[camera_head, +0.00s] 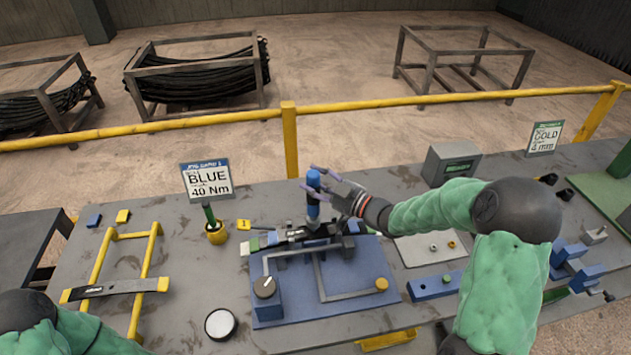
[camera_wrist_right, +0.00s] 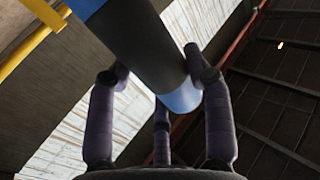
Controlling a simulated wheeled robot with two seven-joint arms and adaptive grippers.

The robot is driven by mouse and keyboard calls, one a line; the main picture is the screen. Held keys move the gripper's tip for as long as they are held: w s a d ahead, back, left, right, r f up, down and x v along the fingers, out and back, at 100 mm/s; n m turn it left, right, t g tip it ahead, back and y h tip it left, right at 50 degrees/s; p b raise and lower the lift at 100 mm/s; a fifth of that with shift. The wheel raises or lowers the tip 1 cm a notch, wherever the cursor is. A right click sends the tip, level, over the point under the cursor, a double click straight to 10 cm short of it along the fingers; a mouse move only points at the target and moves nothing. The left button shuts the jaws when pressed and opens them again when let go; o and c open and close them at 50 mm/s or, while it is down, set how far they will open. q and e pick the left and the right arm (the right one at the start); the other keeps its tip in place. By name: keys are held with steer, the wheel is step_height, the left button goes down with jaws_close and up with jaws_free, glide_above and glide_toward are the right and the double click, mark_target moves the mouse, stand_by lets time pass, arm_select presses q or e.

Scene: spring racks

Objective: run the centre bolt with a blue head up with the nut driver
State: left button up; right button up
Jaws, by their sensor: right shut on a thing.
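The nut driver (camera_head: 312,210), blue with a dark middle band, stands about upright over the dark clamped spring stack (camera_head: 300,236) on the blue fixture plate (camera_head: 350,285). My right gripper (camera_head: 325,186) reaches in from the right with its purple fingers shut around the upper driver. In the right wrist view, the fingers (camera_wrist_right: 160,85) surround the driver's black and blue barrel (camera_wrist_right: 145,45). The blue-headed centre bolt is not visible; the driver and clamp cover that spot. I cannot tell if the driver's tip sits on it. My left gripper is out of view; only part of that arm shows.
A sign reading BLUE 40 Nm (camera_head: 208,180) stands behind left of the fixture. A yellow frame (camera_head: 150,250) with a leaf across it is at left. A dial box (camera_head: 266,296) and white round disc (camera_head: 220,324) are in front. A grey box (camera_head: 452,163) stands behind right.

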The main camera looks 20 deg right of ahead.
mark_target(316, 172)
steer(key=shift+f+b, duration=1.1)
steer(key=shift+f, duration=0.15)
stand_by(1.8)
steer(key=shift+f, duration=0.2)
stand_by(0.8)
steer(key=shift+r, duration=0.1)
steer(key=shift+r+p, duration=0.5)
steer(key=shift+r, duration=0.2)
steer(key=shift+r+p, duration=1.9)
steer(key=shift+r, duration=1)
steer(key=shift+f, duration=0.1)
